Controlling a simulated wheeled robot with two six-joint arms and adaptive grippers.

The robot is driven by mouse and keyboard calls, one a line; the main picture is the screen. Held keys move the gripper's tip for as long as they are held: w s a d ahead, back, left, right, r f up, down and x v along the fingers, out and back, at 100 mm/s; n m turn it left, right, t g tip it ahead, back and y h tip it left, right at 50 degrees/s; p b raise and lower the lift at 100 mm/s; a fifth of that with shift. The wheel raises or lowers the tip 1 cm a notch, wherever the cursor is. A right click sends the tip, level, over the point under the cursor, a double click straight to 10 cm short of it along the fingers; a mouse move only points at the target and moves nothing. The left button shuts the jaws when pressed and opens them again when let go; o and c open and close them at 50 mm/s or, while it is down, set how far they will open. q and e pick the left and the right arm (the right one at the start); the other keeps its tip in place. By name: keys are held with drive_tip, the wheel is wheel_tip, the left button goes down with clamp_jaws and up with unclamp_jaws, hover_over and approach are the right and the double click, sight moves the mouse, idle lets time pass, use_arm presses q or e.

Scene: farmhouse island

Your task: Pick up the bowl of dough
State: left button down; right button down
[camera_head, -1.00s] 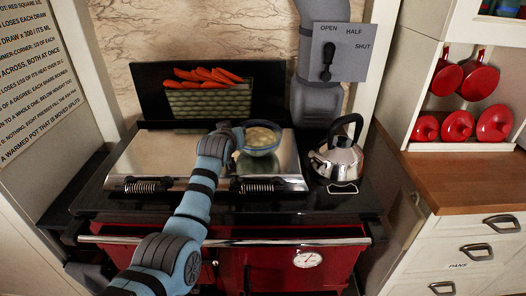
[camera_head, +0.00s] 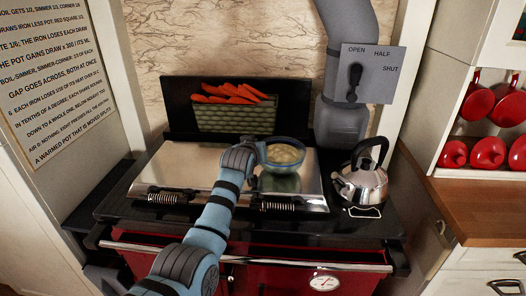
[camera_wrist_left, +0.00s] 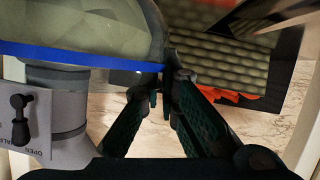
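The bowl of dough (camera_head: 284,157) is clear glass with a blue rim and pale dough inside. In the head view it appears upright over the right part of the shiny stove lid. I cannot tell whether it touches the lid. My left gripper (camera_wrist_left: 172,74) is at the bowl's left side, its fingers closed together at the rim. In the left wrist view the bowl (camera_wrist_left: 85,28) fills the upper left, with its blue rim running to the fingertips. The fingertips are mostly hidden in the head view. My right gripper is out of view.
A steel kettle (camera_head: 362,184) stands right of the bowl. A green basket (camera_head: 235,119) of carrots stands behind, and a grey flue pipe (camera_head: 342,122) rises at the back right. The metal lid (camera_head: 180,165) is bare to the left. A wooden counter (camera_head: 480,208) lies right.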

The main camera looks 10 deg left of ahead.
use_arm(q)
wheel_tip(320, 180, up, 20)
drive_tip(key=p, duration=0.1)
drive_tip(key=shift+f, duration=0.2)
